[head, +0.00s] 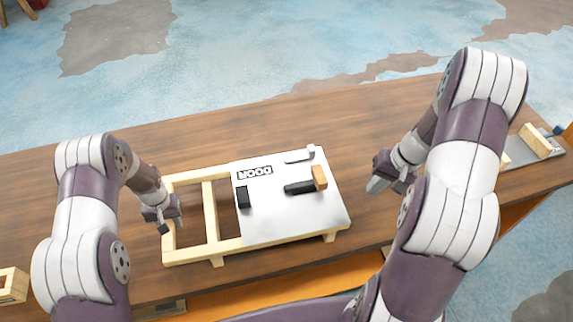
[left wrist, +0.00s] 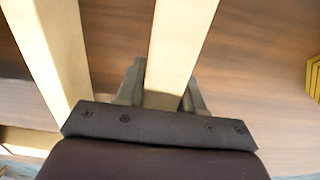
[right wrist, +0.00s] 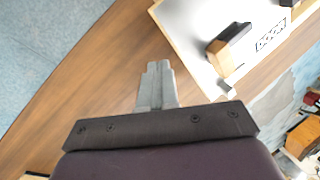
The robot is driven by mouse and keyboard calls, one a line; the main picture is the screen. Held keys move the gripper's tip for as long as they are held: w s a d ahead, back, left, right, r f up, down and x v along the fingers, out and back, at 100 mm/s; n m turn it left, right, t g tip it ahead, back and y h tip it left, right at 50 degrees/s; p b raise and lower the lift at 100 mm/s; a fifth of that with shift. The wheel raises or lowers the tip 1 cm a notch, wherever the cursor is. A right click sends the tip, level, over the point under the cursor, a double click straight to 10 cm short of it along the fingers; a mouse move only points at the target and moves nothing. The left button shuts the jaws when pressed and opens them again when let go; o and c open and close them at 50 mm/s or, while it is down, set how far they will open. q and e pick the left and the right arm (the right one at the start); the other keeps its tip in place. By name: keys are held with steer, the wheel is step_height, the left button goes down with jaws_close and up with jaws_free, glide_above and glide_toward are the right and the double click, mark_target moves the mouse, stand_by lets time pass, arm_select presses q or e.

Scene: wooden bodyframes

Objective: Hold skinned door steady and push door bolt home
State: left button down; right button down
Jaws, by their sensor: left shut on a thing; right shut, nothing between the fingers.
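The door is a pale wooden frame (head: 208,212) lying on the table, with a white skin panel (head: 290,221) over its right part. The panel bears a "DOOR" label (head: 255,172), a black block (head: 243,197), a white handle-like piece (head: 300,156) and a black bolt (head: 300,187) with a wooden block (head: 320,177) at its right end. My left gripper (head: 166,222) is shut on the frame's left end bar, which shows between its fingers in the left wrist view (left wrist: 178,50). My right gripper (head: 377,186) is shut and empty, just right of the panel, apart from the bolt.
The wooden table (head: 130,150) is clear behind the door. A grey tray with wooden blocks (head: 535,142) stands at the far right. A wooden piece (head: 12,285) lies at the left front edge.

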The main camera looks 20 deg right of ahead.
arm_select(q)
steer(key=shift+d, duration=0.2)
arm_select(e)
steer(key=w+d+r+n+t+y, duration=0.1)
steer(key=w+d+r+n+t, duration=0.15)
steer(key=w+n, duration=0.4)
arm_select(q)
steer(key=shift+a, duration=0.1)
steer(key=shift+w, duration=0.1)
arm_select(e)
steer(key=shift+t+y, duration=0.3)
steer(key=shift+t, duration=0.05)
steer(key=w+a+f, duration=0.1)
steer(key=a+f, duration=0.1)
steer(key=w+a+f, duration=0.2)
steer(key=a+f, duration=0.1)
steer(key=w+a+f, duration=0.2)
steer(key=a+f, duration=0.1)
steer(key=shift+w+a, duration=0.1)
steer(key=shift+w, duration=0.05)
steer(key=shift+a, duration=0.35)
